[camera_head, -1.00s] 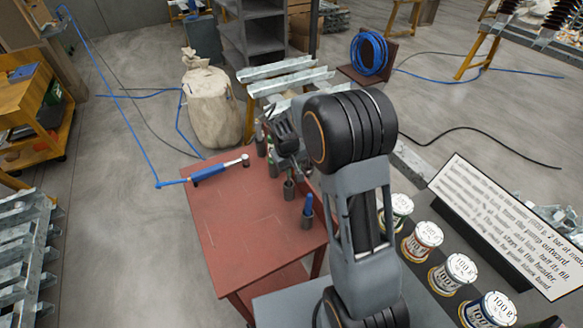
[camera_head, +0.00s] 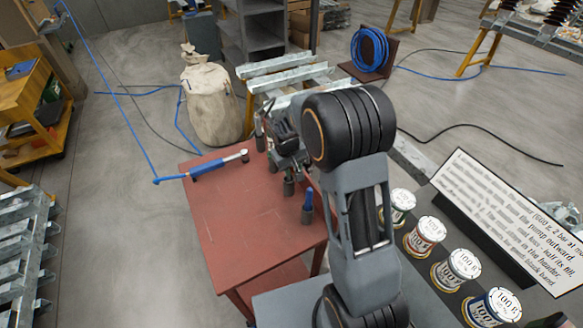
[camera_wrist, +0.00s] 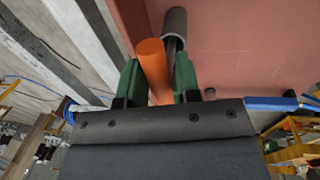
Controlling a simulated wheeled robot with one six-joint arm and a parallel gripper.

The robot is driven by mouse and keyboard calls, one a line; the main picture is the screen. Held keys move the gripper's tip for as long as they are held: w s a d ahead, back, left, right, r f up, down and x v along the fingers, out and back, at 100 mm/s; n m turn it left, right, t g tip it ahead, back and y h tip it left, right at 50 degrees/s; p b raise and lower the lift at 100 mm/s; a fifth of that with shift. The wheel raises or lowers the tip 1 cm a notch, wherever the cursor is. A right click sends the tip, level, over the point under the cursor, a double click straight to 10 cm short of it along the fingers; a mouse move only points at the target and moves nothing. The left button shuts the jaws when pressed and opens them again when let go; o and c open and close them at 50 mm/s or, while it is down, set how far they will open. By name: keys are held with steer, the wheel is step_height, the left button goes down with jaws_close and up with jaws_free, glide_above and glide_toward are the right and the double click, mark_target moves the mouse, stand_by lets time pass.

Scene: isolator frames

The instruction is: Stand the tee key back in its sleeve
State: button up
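My gripper (camera_wrist: 157,82) has green fingers, one on each side of the orange handle of the tee key (camera_wrist: 152,62), and looks shut on it. A dark shaft shows beside the orange part. A grey round sleeve (camera_wrist: 174,20) stands just past the fingertips; whether the key's end is inside it is hidden. In the head view my gripper (camera_head: 287,140) is over the back right of the red table (camera_head: 235,215), close above a grey sleeve (camera_head: 289,187). The orange handle does not show there.
A second sleeve (camera_head: 307,214) holds a blue-handled tool nearby. Tins (camera_head: 425,236) and a tilted sign (camera_head: 510,225) are to the right. The table's left and front are clear.

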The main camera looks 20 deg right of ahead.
steer(key=o, duration=0.3)
steer(key=shift+o, duration=0.2)
step_height(320, 180, up, 14)
steer(key=a+b, duration=0.1)
steer(key=a, duration=0.1)
steer(key=shift+s+f, duration=0.2)
steer(key=shift+s, duration=0.1)
steer(key=shift+a, duration=0.1)
steer(key=s+d+r+m+t+y, duration=0.1)
steer(key=s+m+t, duration=0.1)
steer(key=s, duration=1.7)
steer(key=shift+d+t+y, duration=0.35)
steer(key=shift+t+y, duration=0.05)
steer(key=shift+t, duration=0.5)
